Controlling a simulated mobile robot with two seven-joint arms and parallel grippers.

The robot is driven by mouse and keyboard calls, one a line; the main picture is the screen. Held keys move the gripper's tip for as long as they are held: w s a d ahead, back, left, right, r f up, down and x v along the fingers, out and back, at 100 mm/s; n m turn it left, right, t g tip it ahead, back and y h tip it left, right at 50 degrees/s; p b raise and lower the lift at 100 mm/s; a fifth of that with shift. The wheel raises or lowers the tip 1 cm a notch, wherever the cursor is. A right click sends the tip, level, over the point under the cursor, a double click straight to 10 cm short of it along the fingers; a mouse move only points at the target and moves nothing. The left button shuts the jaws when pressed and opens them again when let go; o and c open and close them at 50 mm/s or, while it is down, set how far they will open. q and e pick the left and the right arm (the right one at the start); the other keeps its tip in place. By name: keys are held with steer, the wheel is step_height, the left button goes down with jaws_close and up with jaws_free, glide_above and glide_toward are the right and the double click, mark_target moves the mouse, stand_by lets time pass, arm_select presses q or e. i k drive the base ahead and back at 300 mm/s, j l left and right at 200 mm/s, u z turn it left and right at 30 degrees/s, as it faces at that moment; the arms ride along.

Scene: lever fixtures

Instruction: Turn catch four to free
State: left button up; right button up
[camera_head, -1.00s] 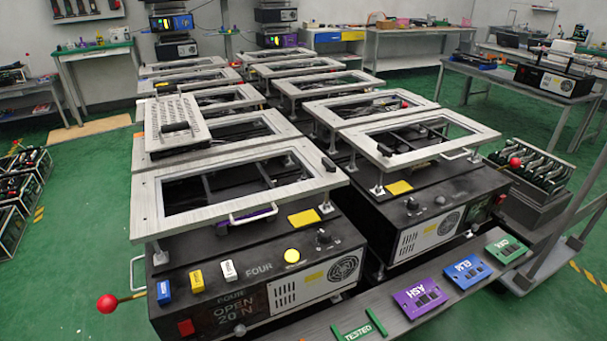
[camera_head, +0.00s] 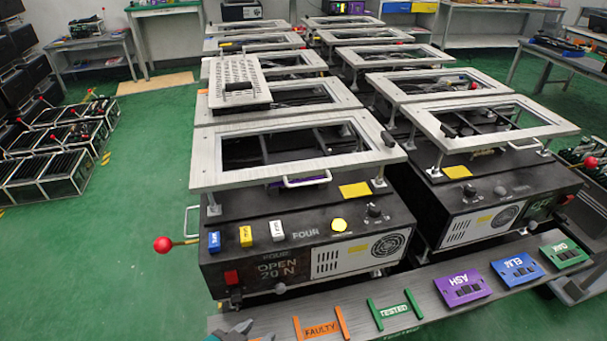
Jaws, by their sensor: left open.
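The fixture labelled FOUR (camera_head: 306,234) stands nearest, a dark box with a display (camera_head: 277,269) reading OPEN 20 N. A lever with a red ball knob (camera_head: 163,244) sticks out from its left side. Its pale metal frame (camera_head: 235,176) lies above the box on short posts, with a small black piece (camera_head: 388,139) at its right edge. I cannot tell which part is the catch. My left gripper (camera_head: 240,329) just shows at the bottom edge, open and empty, well below and right of the red knob and apart from the fixture. My right gripper is out of view.
A front shelf (camera_head: 440,316) holds orange FAULTY and green TESTED markers and purple ASH (camera_head: 463,289), blue ELM (camera_head: 518,268) and green OAK (camera_head: 565,251) plates. Similar fixtures stand behind and to the right. The green floor left of the lever is clear.

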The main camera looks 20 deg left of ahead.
mark_target(389, 142)
steer(key=u, duration=0.8)
steer(key=l+u, duration=0.1)
steer(key=u, duration=0.25)
steer(key=l+u, duration=0.15)
steer(key=u, duration=0.2)
steer(key=l+u, duration=0.1)
steer(key=u, duration=0.25)
steer(key=l, duration=0.45)
steer(key=k+l, duration=0.1)
steer(key=l, duration=0.4)
